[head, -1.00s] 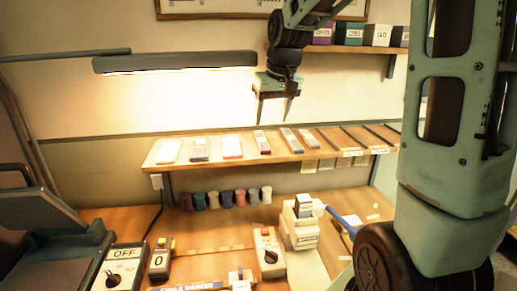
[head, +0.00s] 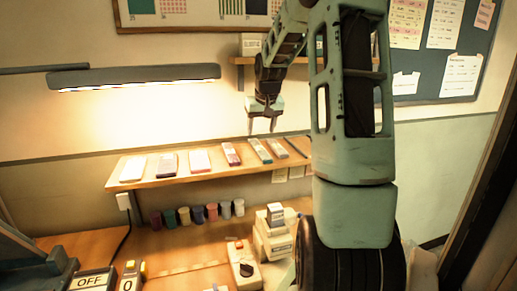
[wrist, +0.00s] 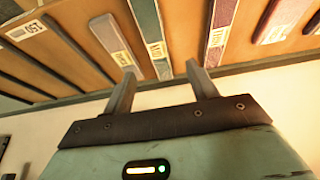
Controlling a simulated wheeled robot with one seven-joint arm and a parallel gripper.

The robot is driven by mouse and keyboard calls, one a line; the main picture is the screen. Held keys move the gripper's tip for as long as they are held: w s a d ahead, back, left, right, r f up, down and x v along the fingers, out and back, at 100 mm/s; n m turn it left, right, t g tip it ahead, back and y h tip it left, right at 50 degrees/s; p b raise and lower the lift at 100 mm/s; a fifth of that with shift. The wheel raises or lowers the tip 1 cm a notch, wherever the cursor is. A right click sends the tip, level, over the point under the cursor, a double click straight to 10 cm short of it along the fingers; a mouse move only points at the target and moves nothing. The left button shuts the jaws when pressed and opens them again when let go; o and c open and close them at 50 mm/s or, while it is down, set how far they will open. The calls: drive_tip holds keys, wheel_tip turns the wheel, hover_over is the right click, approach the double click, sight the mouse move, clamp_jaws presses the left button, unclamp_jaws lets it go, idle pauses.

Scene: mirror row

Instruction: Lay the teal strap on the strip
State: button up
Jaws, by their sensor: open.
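A teal strap (wrist: 146,18) with a pale label lies on the sloping wooden shelf (head: 150,185). In the head view it looks like the narrow grey-green piece (head: 260,150) right of a dark red one. My gripper (head: 262,125) is open and empty, pointing down just above the shelf. In the wrist view my gripper (wrist: 162,74) has its fingertips either side of the line of the teal strap's near end, with no contact visible. Dark narrow strips (wrist: 25,60) lie farther along the shelf; I cannot tell which one is the task's strip.
Small coloured pots (head: 197,213) stand below the shelf. A lamp (head: 135,77) hangs above its left part. A switch box (head: 243,262) is on the bench.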

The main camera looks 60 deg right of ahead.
sight(259, 148)
drive_tip(key=p+x, duration=0.1)
drive_tip(key=x, duration=0.3)
drive_tip(key=p+x, duration=0.1)
drive_tip(key=x, duration=0.3)
drive_tip(key=shift+s+d, duration=0.1)
drive_tip(key=shift+s, duration=0.1)
drive_tip(key=c, duration=1.2)
drive_tip(key=shift+o, duration=0.2)
